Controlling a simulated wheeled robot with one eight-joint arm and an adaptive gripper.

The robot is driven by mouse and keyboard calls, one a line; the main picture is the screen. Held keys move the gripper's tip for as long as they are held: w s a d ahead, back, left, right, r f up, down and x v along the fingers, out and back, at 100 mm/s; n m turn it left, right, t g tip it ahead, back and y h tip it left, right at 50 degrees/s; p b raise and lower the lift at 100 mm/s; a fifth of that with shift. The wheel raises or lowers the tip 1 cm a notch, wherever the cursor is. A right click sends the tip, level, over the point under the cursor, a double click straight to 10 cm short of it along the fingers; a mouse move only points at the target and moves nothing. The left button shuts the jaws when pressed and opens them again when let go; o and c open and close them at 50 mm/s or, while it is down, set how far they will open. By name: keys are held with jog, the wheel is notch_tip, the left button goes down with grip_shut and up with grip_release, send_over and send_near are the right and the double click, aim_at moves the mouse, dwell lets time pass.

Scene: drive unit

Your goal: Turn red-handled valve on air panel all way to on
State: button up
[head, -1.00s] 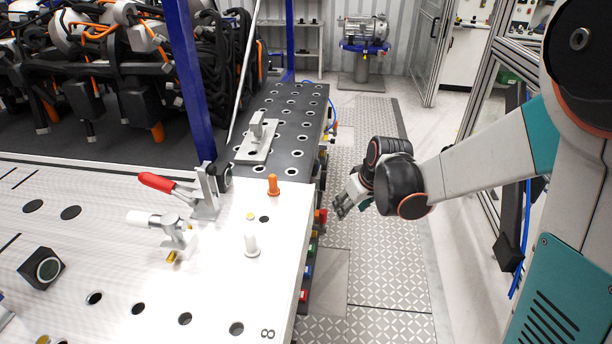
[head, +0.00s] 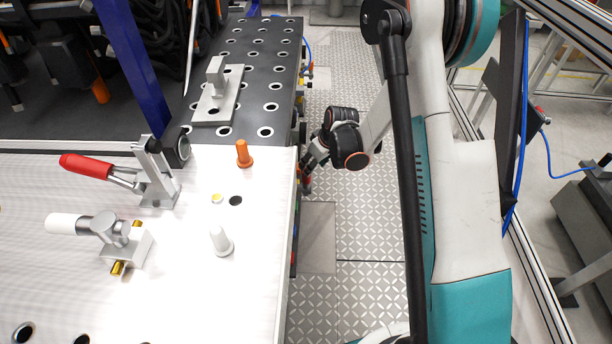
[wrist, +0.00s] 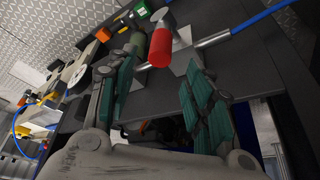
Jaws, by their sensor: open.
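The red valve handle (wrist: 160,47) shows in the wrist view as a short red cylinder on the dark side panel (wrist: 235,75). A metal fitting (wrist: 212,39) with a blue hose (wrist: 262,17) runs off to its right. My gripper (wrist: 158,72) is open, its two teal-padded fingers spread to the left and right of the handle's near end. I cannot tell whether either finger touches it. In the head view my gripper (head: 308,163) is at the right side of the table, where the edge and its own fingers mostly hide the valve.
The white table top (head: 262,290) holds a red-handled toggle clamp (head: 88,166), an orange peg (head: 244,154) and a white peg (head: 220,241). A dark perforated table (head: 250,85) continues behind. The patterned floor (head: 365,220) to the right is clear.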

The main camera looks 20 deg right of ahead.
aim_at(306, 183)
jog(key=b+x, duration=0.3)
jog(key=x, duration=0.6)
grip_shut()
jog(key=shift+a, duration=0.1)
